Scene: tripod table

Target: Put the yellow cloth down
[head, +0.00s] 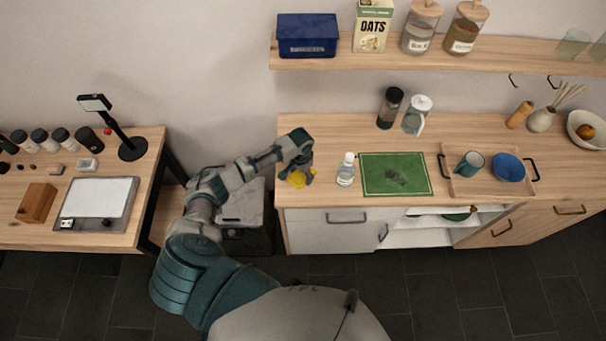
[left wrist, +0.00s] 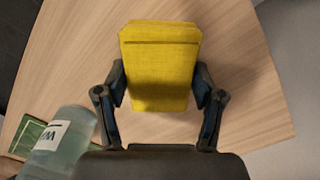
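The yellow cloth (head: 296,179) is at the left end of the wooden counter (head: 327,195), beside the clear bottle. In the left wrist view the folded yellow cloth (left wrist: 160,62) lies between the two dark fingers, which meet its side edges. My left gripper (head: 300,174) is shut on it, low over the counter top. I cannot tell whether the cloth touches the wood. The left gripper also shows in the left wrist view (left wrist: 160,88). My right gripper is not in view.
A clear bottle (head: 346,170) stands just right of the gripper. Right of it lies a green mat (head: 418,183) with a dark patch. A tray (head: 497,189) holds a mug and a blue bowl. A dark shaker (head: 389,108) and a jug (head: 417,115) stand behind.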

